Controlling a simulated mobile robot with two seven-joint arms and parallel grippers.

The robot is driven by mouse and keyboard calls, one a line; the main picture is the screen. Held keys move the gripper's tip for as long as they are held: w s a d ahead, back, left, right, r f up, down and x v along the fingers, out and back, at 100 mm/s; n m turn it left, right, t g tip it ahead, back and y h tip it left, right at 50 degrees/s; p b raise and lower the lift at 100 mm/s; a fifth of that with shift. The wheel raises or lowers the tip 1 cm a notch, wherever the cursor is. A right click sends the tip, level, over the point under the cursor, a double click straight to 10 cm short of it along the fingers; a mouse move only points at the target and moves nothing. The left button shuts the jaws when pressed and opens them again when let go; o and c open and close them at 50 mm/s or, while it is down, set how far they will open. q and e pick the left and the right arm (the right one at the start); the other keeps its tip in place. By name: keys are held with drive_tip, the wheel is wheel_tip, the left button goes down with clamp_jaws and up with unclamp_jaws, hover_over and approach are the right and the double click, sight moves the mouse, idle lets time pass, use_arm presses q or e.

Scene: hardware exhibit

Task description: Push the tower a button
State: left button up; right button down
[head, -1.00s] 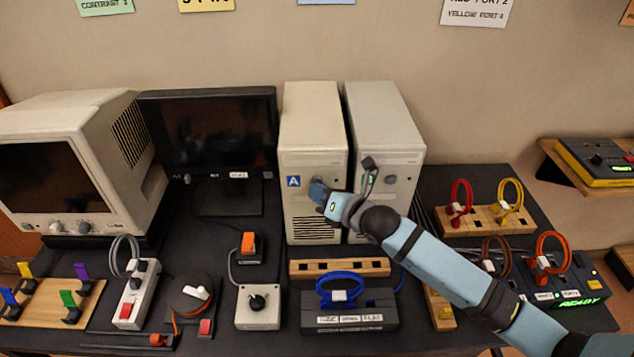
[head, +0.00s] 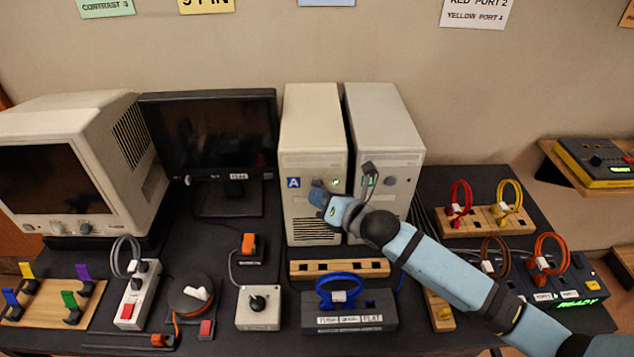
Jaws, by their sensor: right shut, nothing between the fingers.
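Tower A (head: 306,128) is the left of two beige computer towers on the dark table, marked by a blue label with a white A (head: 293,183). A round grey button (head: 317,183) shows on its front, beside a small green light (head: 335,182). My right gripper (head: 319,197) is shut and empty. Its dark blue tip is in front of the tower, just below the button in the picture. I cannot tell whether it touches the tower. My left gripper is not in view.
The second tower (head: 384,120) stands close on the right, with my right wrist in front of it. A dark flat monitor (head: 207,130) is on the left. A wooden block (head: 340,269) and a blue-cabled box (head: 350,310) sit in front of tower A.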

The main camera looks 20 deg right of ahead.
drive_tip(key=shift+s, duration=0.15)
drive_tip(key=s, duration=0.2)
drive_tip(key=s+a+p, duration=0.1)
drive_tip(key=s+p, duration=0.1)
drive_tip(key=s, duration=0.1)
drive_tip(key=shift+s+a, duration=0.35)
idle(0.6)
